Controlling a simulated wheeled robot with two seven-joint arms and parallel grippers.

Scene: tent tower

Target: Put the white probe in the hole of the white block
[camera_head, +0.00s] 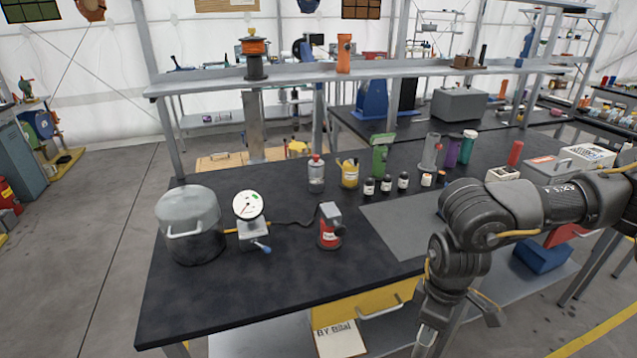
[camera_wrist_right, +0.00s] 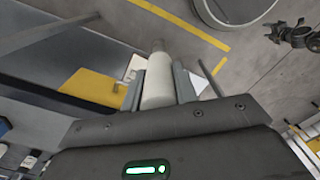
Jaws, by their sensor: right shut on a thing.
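My right gripper (camera_wrist_right: 159,88) is shut on the white probe (camera_wrist_right: 157,72), a pale cylinder with a narrower end pointing away from the wrist camera. In the head view the right gripper (camera_head: 427,340) hangs low at the bottom edge, in front of the workbench; I cannot make out the probe there. A small white block (camera_head: 252,236) stands on the bench below a round dial gauge (camera_head: 248,205), with a blue-tipped part at its front. I cannot make out a hole in it. My left gripper is not in view.
A metal pot (camera_head: 191,222) stands left of the gauge, and a red and grey device (camera_head: 330,228) stands right of it. Bottles and canisters line the rear of the black bench (camera_head: 260,295). A yellow drawer (camera_head: 365,306) is under the front edge. The bench front is clear.

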